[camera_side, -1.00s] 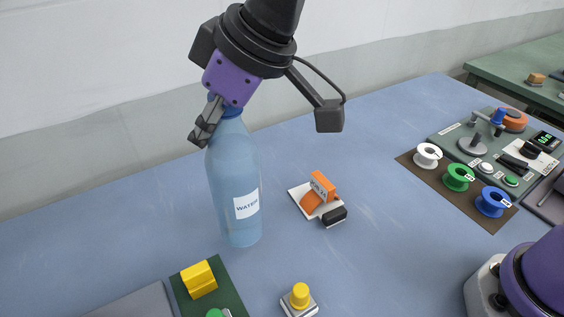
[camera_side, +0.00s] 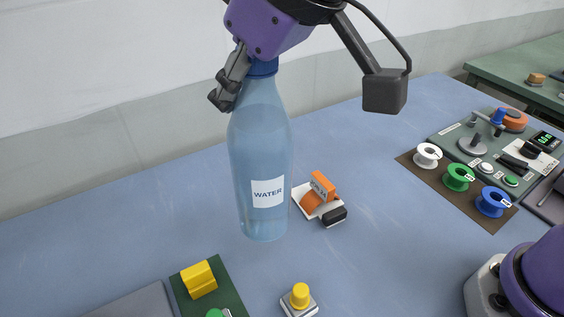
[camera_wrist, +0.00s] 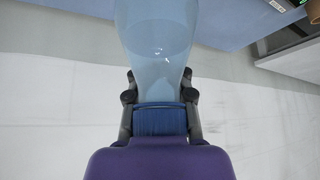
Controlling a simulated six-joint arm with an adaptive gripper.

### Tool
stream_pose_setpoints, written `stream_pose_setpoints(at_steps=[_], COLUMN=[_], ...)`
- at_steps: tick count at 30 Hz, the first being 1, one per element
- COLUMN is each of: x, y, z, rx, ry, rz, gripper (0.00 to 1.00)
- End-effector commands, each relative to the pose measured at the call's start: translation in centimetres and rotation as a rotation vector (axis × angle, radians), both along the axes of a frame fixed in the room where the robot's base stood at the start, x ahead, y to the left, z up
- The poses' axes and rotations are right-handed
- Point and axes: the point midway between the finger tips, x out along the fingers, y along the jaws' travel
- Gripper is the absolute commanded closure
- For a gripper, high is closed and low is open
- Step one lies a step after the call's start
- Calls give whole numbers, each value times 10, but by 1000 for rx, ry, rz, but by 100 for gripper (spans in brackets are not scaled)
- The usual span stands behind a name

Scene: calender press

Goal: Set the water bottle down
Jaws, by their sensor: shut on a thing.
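The water bottle (camera_side: 262,150) is clear blue with a white WATER label and a dark blue cap. It is nearly upright in the side view, over the blue table, left of the orange tape piece. I cannot tell whether its base touches the table. My gripper (camera_side: 232,82) is shut on the bottle at its cap. In the wrist view, the gripper's fingers (camera_wrist: 160,108) sit on both sides of the blue cap (camera_wrist: 160,121), and the bottle's body (camera_wrist: 158,45) extends away beyond it. The bottle's base is out of the wrist view.
An orange tape piece on a white pad (camera_side: 321,198) lies just right of the bottle. A yellow block (camera_side: 199,279) on a green board and a yellow knob (camera_side: 300,296) are in front. Spools (camera_side: 458,178) stand at right. The table left of the bottle is clear.

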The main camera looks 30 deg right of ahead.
Motion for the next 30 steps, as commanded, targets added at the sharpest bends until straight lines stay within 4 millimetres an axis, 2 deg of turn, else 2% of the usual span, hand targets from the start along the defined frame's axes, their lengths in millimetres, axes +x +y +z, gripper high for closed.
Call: stream_pose_setpoints(at_steps=[6, 13, 21, 25, 30], x=[31, 47, 41, 33, 25], y=[-59, -135, -213, -238, -255], z=[2, 3, 3, 3, 3], rx=[1, 2, 3, 5, 7], ry=[0, 5, 13, 16, 19], rz=[-289, -648, -1029, -1159, -1260], gripper=[100, 100, 100, 100, 100])
